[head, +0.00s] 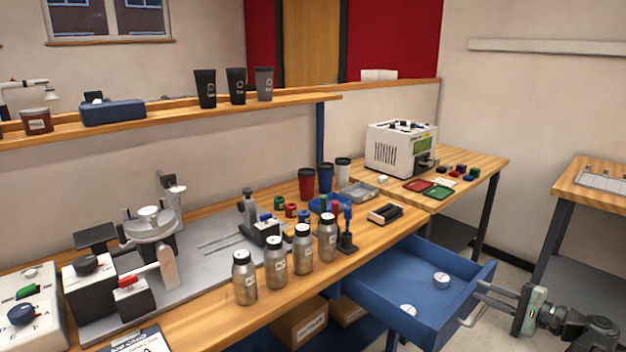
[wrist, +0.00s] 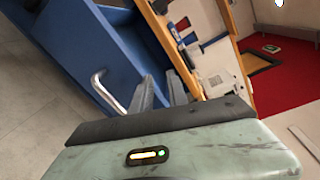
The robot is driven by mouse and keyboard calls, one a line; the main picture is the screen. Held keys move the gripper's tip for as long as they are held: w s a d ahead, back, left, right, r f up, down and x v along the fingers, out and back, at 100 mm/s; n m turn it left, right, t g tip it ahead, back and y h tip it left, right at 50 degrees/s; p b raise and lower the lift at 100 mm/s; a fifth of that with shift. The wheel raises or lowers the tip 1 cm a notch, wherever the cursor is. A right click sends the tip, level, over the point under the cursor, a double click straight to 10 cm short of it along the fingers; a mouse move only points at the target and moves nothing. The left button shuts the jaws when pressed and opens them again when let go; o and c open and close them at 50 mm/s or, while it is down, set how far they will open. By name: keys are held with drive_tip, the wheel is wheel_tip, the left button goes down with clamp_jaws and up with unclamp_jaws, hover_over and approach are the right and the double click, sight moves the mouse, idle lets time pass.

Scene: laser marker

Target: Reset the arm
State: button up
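My gripper (head: 482,303) is at the lower right in the head view, just outside the front of the pulled-out blue drawer (head: 400,268). Its pale green body faces the drawer. In the wrist view, the two grey fingers of my gripper (wrist: 160,90) stand apart with nothing between them. The silver drawer handle (wrist: 104,92) shows left of the fingers there, and they do not close around it. Whether a finger touches the drawer front or handle I cannot tell.
The drawer holds two white round pieces (head: 440,280). The wooden workbench (head: 200,322) above it carries several metal bottles (head: 276,263) and cups. A white laser machine (head: 400,148) stands further back. Another table (head: 597,185) is at the right, with open floor between.

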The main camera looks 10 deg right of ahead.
drive_tip(key=shift+m+y, duration=0.3)
drive_tip(key=w+a+r+p, duration=0.2)
drive_tip(key=w+a+r, duration=0.1)
drive_tip(key=w, duration=0.1)
drive_tip(key=shift+a+r, duration=0.3)
drive_tip(key=shift+a, duration=0.05)
drive_tip(key=w+a+f+n+g+p, duration=0.1)
drive_tip(key=w+a+n+g+p, duration=0.25)
drive_tip(key=a, duration=0.55)
drive_tip(key=w+a+f+n+g+p, duration=0.1)
drive_tip(key=w+a+n+g+p, duration=0.15)
drive_tip(key=a+g+p, duration=0.4)
drive_tip(key=a+r+n+g+h+p, duration=0.1)
drive_tip(key=a+n+h+p, duration=0.1)
drive_tip(key=a, duration=0.5)
drive_tip(key=s+a+r+n+g+h+p, duration=0.1)
drive_tip(key=a+r+n+g+h+p, duration=0.1)
drive_tip(key=a+n+p, duration=0.3)
drive_tip(key=s+a+r+n+g+h+p, duration=0.1)
drive_tip(key=a+r+n+h+p, duration=0.1)
drive_tip(key=a+n+h+p, duration=0.2)
drive_tip(key=a+p, duration=0.3)
drive_tip(key=a, duration=0.4)
drive_tip(key=shift+r+g, duration=0.15)
drive_tip(key=shift+g, duration=0.25)
